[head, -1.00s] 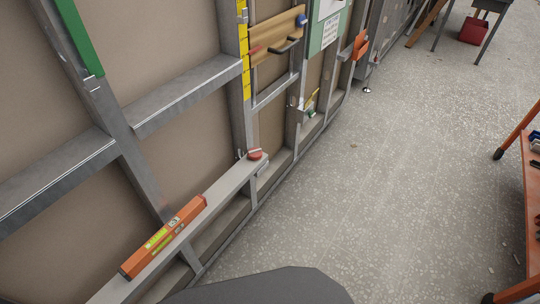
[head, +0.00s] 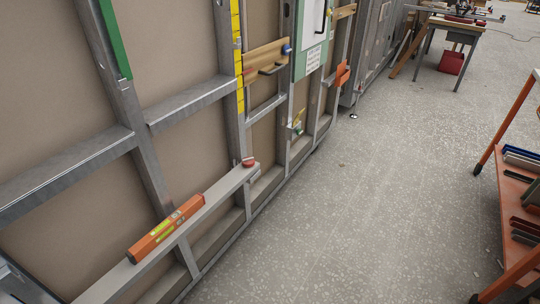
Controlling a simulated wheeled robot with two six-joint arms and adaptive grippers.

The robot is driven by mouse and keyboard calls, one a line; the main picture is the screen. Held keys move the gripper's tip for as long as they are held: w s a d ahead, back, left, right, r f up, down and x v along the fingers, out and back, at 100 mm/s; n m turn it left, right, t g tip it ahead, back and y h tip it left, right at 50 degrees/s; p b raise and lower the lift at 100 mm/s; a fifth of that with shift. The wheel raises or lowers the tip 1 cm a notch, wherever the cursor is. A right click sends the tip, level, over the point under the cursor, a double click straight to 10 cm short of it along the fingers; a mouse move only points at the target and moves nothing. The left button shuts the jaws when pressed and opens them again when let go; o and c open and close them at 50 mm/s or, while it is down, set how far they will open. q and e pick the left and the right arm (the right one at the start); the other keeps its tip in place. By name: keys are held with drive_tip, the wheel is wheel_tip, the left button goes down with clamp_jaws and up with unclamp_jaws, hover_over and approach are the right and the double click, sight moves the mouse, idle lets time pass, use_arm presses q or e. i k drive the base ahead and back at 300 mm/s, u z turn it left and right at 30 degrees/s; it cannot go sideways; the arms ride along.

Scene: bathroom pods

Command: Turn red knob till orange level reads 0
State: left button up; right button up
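The orange level (head: 165,228) lies on a sloping grey metal rail (head: 212,194) low on the wall frame at the left. Its yellow-green vial and small display are too small to read. The red knob (head: 248,162) sits at the far upper end of that rail, beside an upright stud. Neither gripper shows in the head view, so nothing is seen touching the level or the knob.
A wooden board with a handle (head: 266,60) and a yellow strip (head: 237,50) are fixed higher on the frame. An orange shelf cart (head: 515,190) stands at the right. A workbench (head: 455,27) and red box (head: 452,62) are at the back. The speckled floor between is clear.

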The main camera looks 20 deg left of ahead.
sight(248, 161)
drive_tip(key=i, duration=1.1)
drive_tip(key=u, duration=1.05)
drive_tip(key=i, duration=0.75)
drive_tip(key=u, duration=0.8)
